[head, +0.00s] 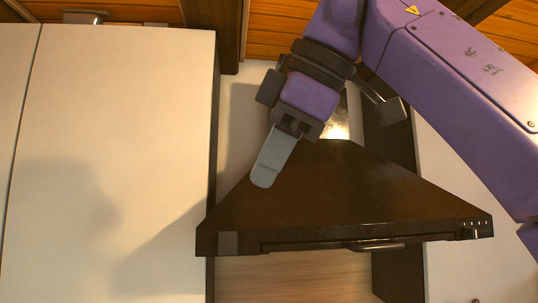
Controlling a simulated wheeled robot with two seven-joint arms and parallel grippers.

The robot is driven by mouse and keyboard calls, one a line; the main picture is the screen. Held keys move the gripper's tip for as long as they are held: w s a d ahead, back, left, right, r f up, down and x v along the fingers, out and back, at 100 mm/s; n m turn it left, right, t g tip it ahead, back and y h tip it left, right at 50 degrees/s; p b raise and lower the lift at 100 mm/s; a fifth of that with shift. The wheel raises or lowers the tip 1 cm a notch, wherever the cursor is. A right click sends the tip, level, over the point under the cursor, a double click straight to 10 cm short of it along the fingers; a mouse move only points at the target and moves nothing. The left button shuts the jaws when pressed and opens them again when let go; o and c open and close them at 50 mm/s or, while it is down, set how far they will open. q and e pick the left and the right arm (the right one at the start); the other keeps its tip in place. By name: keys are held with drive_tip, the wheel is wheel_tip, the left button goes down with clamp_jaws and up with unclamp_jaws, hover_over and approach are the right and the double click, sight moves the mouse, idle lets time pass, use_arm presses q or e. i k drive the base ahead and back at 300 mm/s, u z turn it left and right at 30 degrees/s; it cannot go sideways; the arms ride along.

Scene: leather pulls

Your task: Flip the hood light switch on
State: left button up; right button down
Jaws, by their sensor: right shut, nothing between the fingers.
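The dark brown range hood (340,200) fills the middle of the head view, with a sloped top and a long front edge. A cluster of small controls (474,229) sits at the right end of that edge; I cannot tell which is the light switch or how it is set. My right gripper (264,179) is shut and empty, its grey fingers pointing down and left in front of the hood's upper left slope. It is well to the left of the controls; whether it touches the hood is unclear. My left gripper is not in view.
A pale cabinet door (110,150) stands left of the hood, and another pale panel (450,185) is on the right. A bright glow shows behind my right wrist. Open space lies below the hood.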

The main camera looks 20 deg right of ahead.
sight(228, 241)
drive_tip(key=k, duration=1)
